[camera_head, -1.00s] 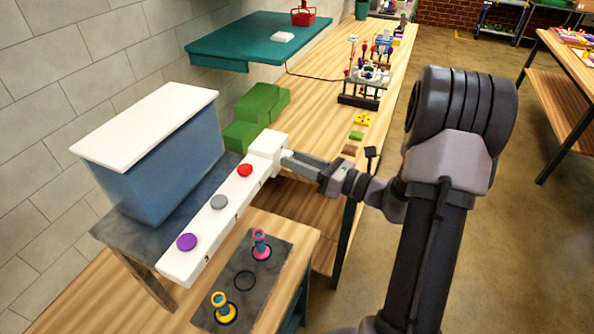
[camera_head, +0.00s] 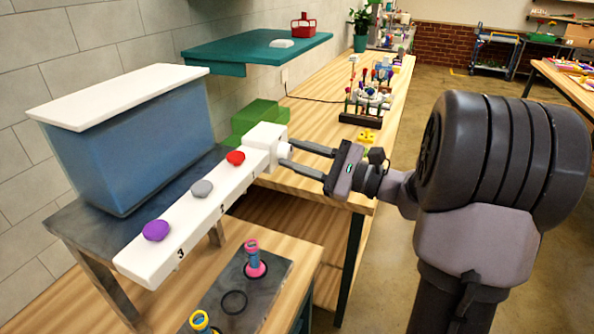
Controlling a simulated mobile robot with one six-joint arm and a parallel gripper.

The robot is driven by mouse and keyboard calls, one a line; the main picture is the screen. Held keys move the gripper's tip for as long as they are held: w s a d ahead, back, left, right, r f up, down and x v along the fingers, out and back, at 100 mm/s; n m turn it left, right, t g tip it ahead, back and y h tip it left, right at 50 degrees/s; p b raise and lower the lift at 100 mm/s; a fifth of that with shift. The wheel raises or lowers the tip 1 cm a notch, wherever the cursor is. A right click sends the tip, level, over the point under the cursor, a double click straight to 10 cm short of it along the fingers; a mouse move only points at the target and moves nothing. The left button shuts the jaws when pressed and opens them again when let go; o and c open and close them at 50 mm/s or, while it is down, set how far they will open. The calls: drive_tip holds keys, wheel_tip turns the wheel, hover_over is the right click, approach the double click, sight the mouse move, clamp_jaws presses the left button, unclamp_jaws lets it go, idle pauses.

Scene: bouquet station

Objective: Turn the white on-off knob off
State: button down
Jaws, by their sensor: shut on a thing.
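A long white bar (camera_head: 195,215) runs diagonally at centre left, with purple, grey and red round buttons on top. A white block (camera_head: 263,136) sits at its far end. My gripper (camera_head: 285,152) reaches in from the right, its two fingers on either side of the white knob (camera_head: 281,149) at the right face of that block. The gripper is shut on the knob. The knob is small here and partly covered by the fingers, so its turn position cannot be read.
A blue bin with a white lid (camera_head: 135,145) stands behind the bar. A dark mat (camera_head: 262,300) with pink-and-blue and yellow pegs lies in front. Green blocks (camera_head: 262,114) and a teal shelf (camera_head: 255,50) are behind. A wooden bench (camera_head: 330,115) extends back.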

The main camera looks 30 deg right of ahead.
drive_tip(key=shift+f+n+b, duration=0.1)
drive_tip(key=shift+n+b, duration=1)
drive_tip(key=shift+b, duration=0.15)
drive_tip(key=c, duration=1)
unclamp_jaws()
drive_tip(key=p+v, duration=0.2)
drive_tip(key=v, duration=1.5)
drive_tip(key=shift+d, duration=0.25)
drive_tip(key=shift+s, duration=0.1)
